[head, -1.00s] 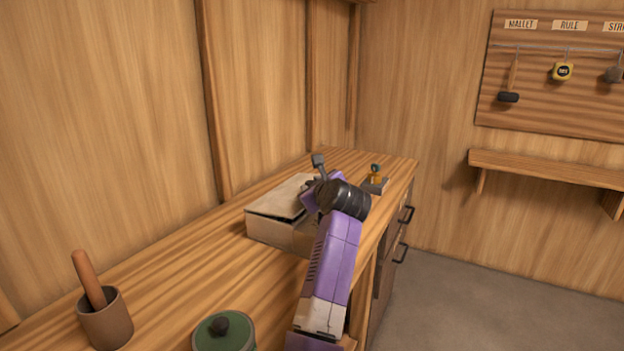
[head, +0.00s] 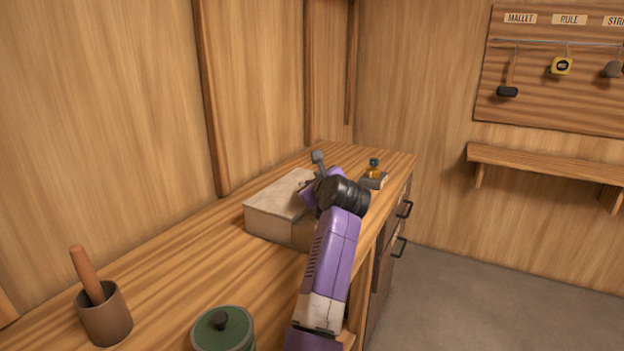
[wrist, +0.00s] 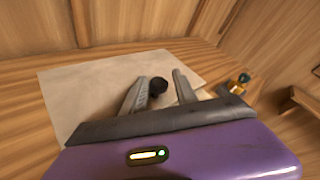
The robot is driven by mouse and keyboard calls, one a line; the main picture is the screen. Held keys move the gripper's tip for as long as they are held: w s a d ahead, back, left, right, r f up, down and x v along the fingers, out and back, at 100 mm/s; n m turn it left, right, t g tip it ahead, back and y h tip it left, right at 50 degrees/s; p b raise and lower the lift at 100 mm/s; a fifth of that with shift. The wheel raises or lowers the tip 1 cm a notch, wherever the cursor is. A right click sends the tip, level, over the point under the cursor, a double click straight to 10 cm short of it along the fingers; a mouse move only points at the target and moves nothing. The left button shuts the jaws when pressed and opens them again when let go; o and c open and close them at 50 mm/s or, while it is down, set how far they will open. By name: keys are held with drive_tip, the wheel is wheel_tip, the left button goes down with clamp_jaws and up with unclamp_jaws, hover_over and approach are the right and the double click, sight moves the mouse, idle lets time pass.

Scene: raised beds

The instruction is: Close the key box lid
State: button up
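The key box (head: 268,225) is a pale box on the wooden bench, partly behind my arm in the head view. Its lid (head: 280,190) lies flat on it, with no gap visible along the edge I can see. The pale lid fills much of the wrist view (wrist: 85,92), with a dark round knob (wrist: 158,87) on it. My gripper (wrist: 160,77) is over the lid, its two grey fingers apart on either side of the knob. The knob looks narrower than the gap. Whether the fingers touch the lid is unclear.
A brown pot with a wooden handle in it (head: 105,315) and a green lidded jar (head: 224,330) stand on the near bench. A small item with a teal top (head: 374,168) sits beyond the box. A wooden wall rises behind the bench.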

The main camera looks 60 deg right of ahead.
drive_tip(key=v, duration=0.7)
drive_tip(key=shift+s+a+r, duration=0.1)
drive_tip(key=shift+s+r, duration=0.05)
drive_tip(key=shift+s, duration=0.05)
idle(0.3)
